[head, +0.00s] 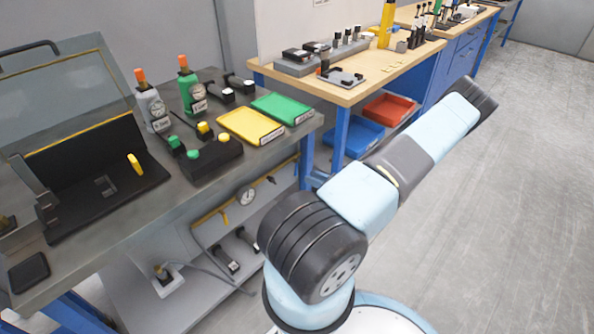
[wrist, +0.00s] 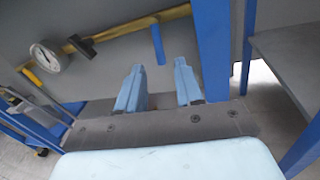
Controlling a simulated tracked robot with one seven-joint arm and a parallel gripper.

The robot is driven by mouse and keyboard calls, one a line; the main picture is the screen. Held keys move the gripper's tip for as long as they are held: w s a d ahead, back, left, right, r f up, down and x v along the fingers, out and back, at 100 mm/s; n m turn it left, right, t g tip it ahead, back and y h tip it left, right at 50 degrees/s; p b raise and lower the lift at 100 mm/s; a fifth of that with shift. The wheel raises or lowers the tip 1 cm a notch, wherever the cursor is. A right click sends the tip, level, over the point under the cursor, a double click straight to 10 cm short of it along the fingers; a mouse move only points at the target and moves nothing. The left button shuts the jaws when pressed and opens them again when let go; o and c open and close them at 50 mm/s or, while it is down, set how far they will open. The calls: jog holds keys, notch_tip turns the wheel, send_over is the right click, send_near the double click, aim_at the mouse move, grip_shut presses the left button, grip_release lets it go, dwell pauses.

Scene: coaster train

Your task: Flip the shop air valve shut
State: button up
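A yellow air pipe (head: 208,215) runs under the left bench, with a round white gauge (head: 246,196) and a small black fitting (head: 271,181) on it. In the wrist view the pipe (wrist: 118,31), gauge (wrist: 45,57) and black fitting (wrist: 80,46) show at upper left. A blue lever-like piece (wrist: 158,45) hangs down from the pipe there; I cannot tell for certain that it is the valve handle. My gripper (wrist: 159,67) is open and empty, its two light-blue fingers apart below this piece in the picture. The head view does not show my gripper.
The left bench (head: 95,262) carries green and yellow trays, gauges and a black fixture. Its lower shelf (head: 190,308) holds black parts. A blue bench leg (wrist: 214,50) stands close right of the fingers. Open floor (head: 500,200) lies at right.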

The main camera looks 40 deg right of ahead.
aim_at(296, 175)
jog(key=x, duration=0.8)
grip_shut()
